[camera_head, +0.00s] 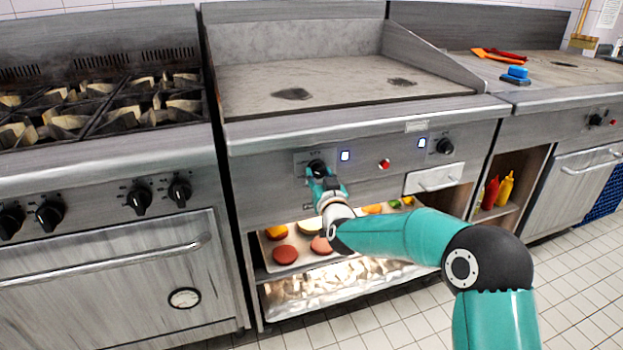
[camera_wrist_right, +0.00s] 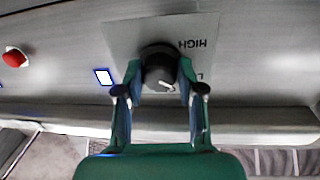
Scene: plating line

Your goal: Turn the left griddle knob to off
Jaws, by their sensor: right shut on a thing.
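The left griddle knob (camera_head: 317,167) is a black round knob on the steel front panel, below the griddle plate (camera_head: 330,85). My right gripper (camera_head: 320,177) is at this knob, with its teal arm coming in from the lower right. In the right wrist view the fingers of the right gripper (camera_wrist_right: 160,80) are shut on the two sides of the black knob (camera_wrist_right: 160,66). Its white pointer mark points to the lower right, towards a partly hidden label starting with L. The word HIGH shows upside down above it. My left gripper is not in view.
A blue-lit indicator (camera_head: 345,155), a red button (camera_head: 384,164) and the right griddle knob (camera_head: 444,146) are on the same panel. Below is a tray (camera_head: 266,250) with patties and vegetables. A burner range (camera_head: 100,100) stands at the left.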

